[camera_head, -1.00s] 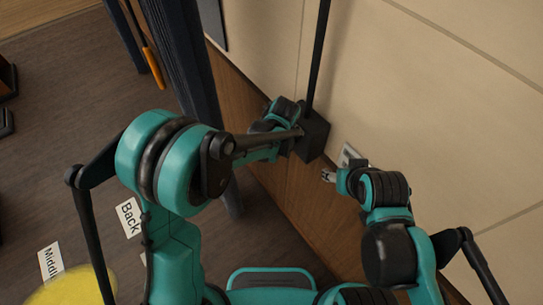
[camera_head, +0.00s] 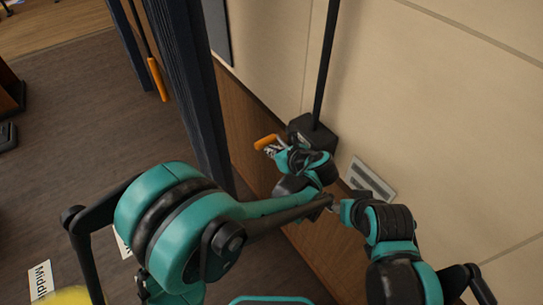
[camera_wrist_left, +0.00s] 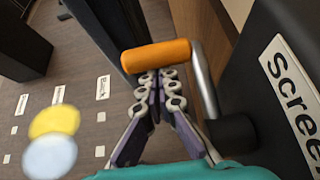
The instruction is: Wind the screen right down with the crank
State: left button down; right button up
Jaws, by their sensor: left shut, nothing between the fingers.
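The crank's orange handle (camera_head: 266,142) sticks out to the left of a black box (camera_head: 312,133) at the foot of a black pole on the wall. In the left wrist view the handle (camera_wrist_left: 157,56) lies across the picture, joined by a metal arm (camera_wrist_left: 205,82) to a dark hub. The box there bears a label (camera_wrist_left: 290,85) reading "Scree", cut off by the edge. My left gripper (camera_head: 273,151) is shut and empty, its fingertips (camera_wrist_left: 157,76) close by the handle; contact is unclear. My right gripper (camera_head: 334,207) is small and partly hidden, beside my left arm. The screen is not identifiable.
A grey wall plate (camera_head: 371,180) sits right of the box. Dark blue posts (camera_head: 185,90) stand to the left. Another orange handle (camera_head: 157,79) hangs on a rod beyond them. Yellow and pale discs (camera_wrist_left: 52,122) show with floor labels in the left wrist view.

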aim_at(267, 144)
pick_arm(q)
jog(key=shift+s+r+p, duration=0.1)
jog(key=shift+r+p, duration=0.2)
jog(key=shift+r, duration=0.8)
jog(key=shift+s+d+r, duration=0.2)
jog(key=shift+s+r, duration=0.05)
jog(key=shift+r, duration=0.3)
dwell(0.3)
